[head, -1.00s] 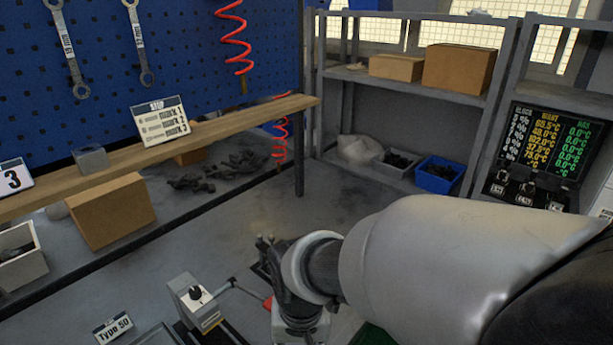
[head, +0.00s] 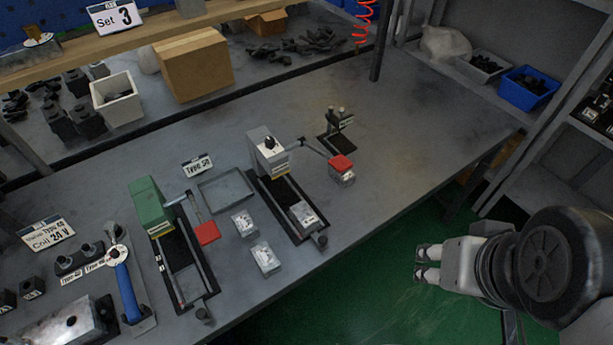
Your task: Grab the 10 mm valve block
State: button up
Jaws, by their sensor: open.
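Small silver blocks with labels sit on the grey bench (head: 420,130). Two lie loose on the bench front, an upper block (head: 243,222) and a lower block (head: 265,258). A third block (head: 303,214) sits on the black base of the grey-white fixture (head: 268,155). A fourth block (head: 342,174) is under a red pad at the end of that fixture's arm. No 10 mm marking is readable on any block. My gripper (head: 427,263) is open and empty, pointing left, beyond the bench's front edge over green floor, right of all the blocks.
A green fixture (head: 150,207) with a red pad (head: 207,233) stands on the left. An empty grey tray (head: 225,191) lies behind the loose blocks. A small black stand (head: 337,132) is farther back. A blue-handled tool (head: 127,290) lies front left. The bench's right part is clear.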

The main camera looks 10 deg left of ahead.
aim_at(301, 213)
jog(key=k+j+u, duration=0.25)
jog(key=k, duration=0.25)
jog(key=k+j+u, duration=0.1)
jog(key=k+u, duration=0.2)
jog(key=k, duration=0.15)
